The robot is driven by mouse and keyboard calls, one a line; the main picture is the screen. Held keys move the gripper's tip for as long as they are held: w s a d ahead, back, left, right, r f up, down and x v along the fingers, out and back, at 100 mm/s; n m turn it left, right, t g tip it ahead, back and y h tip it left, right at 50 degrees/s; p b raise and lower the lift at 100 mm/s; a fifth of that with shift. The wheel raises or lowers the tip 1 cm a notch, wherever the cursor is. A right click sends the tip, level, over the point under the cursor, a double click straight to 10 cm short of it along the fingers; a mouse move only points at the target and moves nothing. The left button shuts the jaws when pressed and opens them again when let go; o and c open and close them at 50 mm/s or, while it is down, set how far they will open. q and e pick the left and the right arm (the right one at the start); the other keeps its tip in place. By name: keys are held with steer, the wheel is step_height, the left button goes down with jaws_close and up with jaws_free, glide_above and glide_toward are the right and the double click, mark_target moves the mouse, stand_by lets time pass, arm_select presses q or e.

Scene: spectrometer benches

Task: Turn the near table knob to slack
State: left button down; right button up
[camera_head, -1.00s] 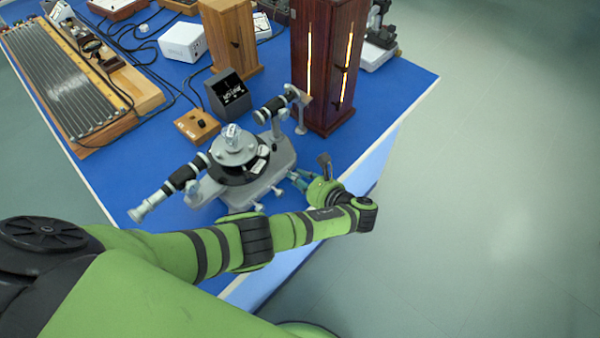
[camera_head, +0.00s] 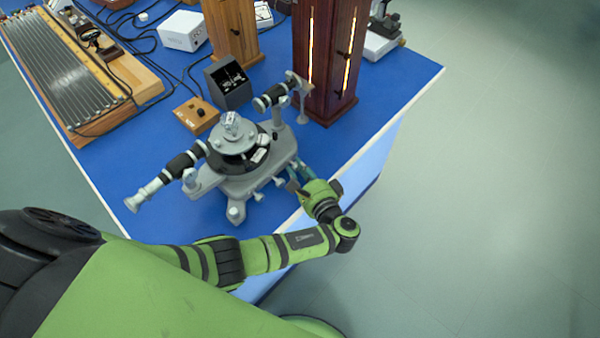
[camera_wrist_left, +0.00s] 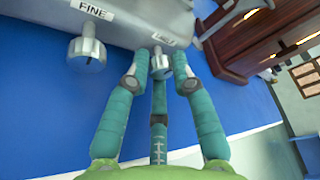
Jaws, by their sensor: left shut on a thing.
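The grey spectrometer (camera_head: 245,165) stands on the blue bench. My left gripper (camera_head: 296,175) reaches its right-hand lower side from the front right. A small label (camera_wrist_left: 168,40) sits above that knob, too small to read surely. A second knob (camera_wrist_left: 87,50), under a label reading FINE, is to the left and apart from the fingers. In the head view the held knob is mostly hidden by the fingers. My right gripper is not in view.
A dark red wooden lamp housing (camera_head: 325,65) with lit slits stands behind the spectrometer. A black meter box (camera_head: 228,85) and a small wooden switch block (camera_head: 196,115) are at its back left. The bench edge (camera_head: 400,110) runs close to my wrist, with open floor beyond.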

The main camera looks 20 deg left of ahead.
arm_select(q)
steer(key=shift+a+r+n+t+y+b, duration=0.15)
steer(key=shift+n+t+b, duration=0.1)
steer(key=shift+n+b, duration=0.25)
steer(key=shift+a+f+n+t+y+b, duration=0.15)
steer(key=shift+n+t+b, duration=0.1)
steer(key=shift+n+b, duration=0.25)
steer(key=shift+r, duration=0.1)
steer(key=c, duration=1.1)
jaws_free()
steer(key=shift+s, duration=0.1)
steer(key=shift+d, duration=0.1)
